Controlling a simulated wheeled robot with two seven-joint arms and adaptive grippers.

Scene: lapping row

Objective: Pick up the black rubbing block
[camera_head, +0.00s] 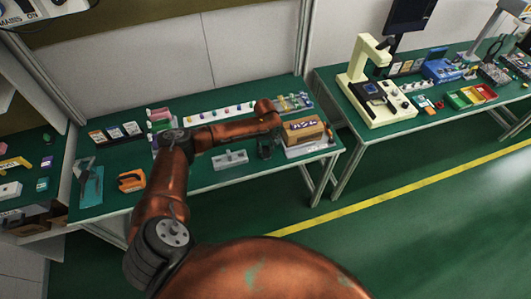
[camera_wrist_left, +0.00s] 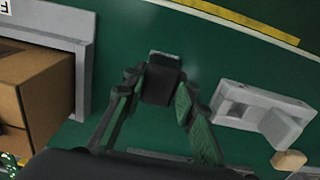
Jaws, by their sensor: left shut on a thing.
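The black rubbing block (camera_wrist_left: 160,84) sits between the two fingers of my left gripper (camera_wrist_left: 160,92) in the wrist view. The fingers are shut on its sides. Its far end shows a small light grey patch. In the head view my left gripper (camera_head: 265,150) points down at the front part of the green bench, and the block is too small and dark there to tell from the fingers. I cannot tell whether the block touches the bench top. My right gripper is in neither view.
A brown box (camera_head: 302,130) in a grey tray stands right of the gripper. A grey fixture (camera_head: 230,158) lies to its left. An orange tool (camera_head: 131,181) and small parts are farther left. A microscope (camera_head: 365,70) stands on the other bench.

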